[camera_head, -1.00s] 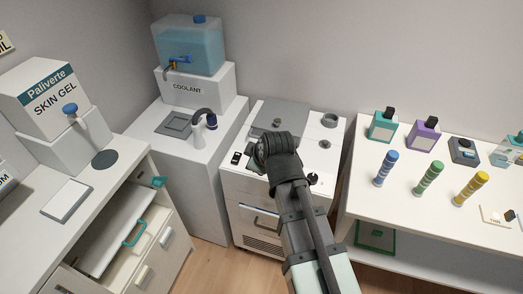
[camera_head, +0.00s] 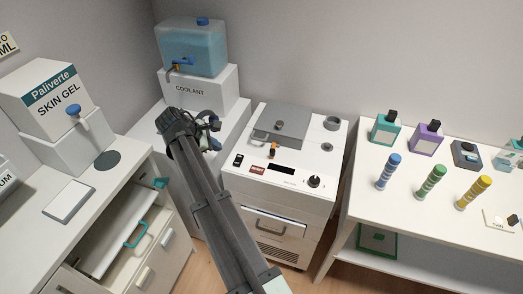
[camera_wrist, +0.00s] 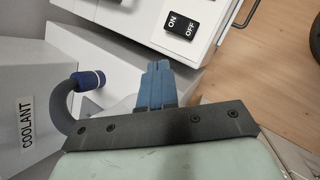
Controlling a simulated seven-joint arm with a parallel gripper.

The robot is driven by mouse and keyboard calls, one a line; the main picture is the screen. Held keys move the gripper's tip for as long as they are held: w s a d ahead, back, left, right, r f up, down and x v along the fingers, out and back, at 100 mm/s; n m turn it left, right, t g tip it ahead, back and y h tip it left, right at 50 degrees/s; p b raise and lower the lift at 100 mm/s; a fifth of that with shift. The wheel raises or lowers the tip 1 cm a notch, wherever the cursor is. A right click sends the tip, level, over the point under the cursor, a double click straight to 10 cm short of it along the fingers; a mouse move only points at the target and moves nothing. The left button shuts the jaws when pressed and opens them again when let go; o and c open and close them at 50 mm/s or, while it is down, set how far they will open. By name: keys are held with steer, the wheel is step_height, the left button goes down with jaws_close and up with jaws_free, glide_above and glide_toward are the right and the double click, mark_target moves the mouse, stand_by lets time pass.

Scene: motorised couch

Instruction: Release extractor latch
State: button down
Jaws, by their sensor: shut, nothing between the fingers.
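The white cabinet (camera_head: 290,192) with a grey lid (camera_head: 282,122) stands in the middle of the head view. I take it for the extractor. The lid looks closed and has a bar handle (camera_head: 262,138). A small orange and black part (camera_head: 272,151), perhaps the latch, sits at the lid's front edge. My gripper (camera_head: 214,145) is left of this cabinet, over the coolant stand, apart from the lid. In the wrist view its blue-grey fingers (camera_wrist: 157,68) are together and empty. The lid and latch are outside the wrist view.
The coolant tank (camera_head: 190,48) stands at the back left. A curved dark hose with a blue collar (camera_wrist: 88,80) is close to my fingers. The cabinet top carries an on/off switch (camera_wrist: 183,22) and a dial (camera_head: 314,182). The right table (camera_head: 405,205) holds several bottles.

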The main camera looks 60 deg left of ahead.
steer(key=w+d+r+n+t+h, duration=0.1)
steer(key=d, duration=0.1)
steer(key=w+d+r+t+h, duration=0.1)
steer(key=w+h, duration=0.1)
steer(key=shift+w+d+r+n, duration=0.2)
steer(key=shift+d+r+n, duration=0.15)
steer(key=shift+r+n, duration=0.05)
steer(key=x, duration=1)
steer(key=shift+w+d, duration=0.1)
steer(key=shift+w, duration=0.2)
steer(key=shift+w+d+r, duration=0.1)
steer(key=shift+w+d, duration=0.05)
steer(key=shift+w, duration=1.7)
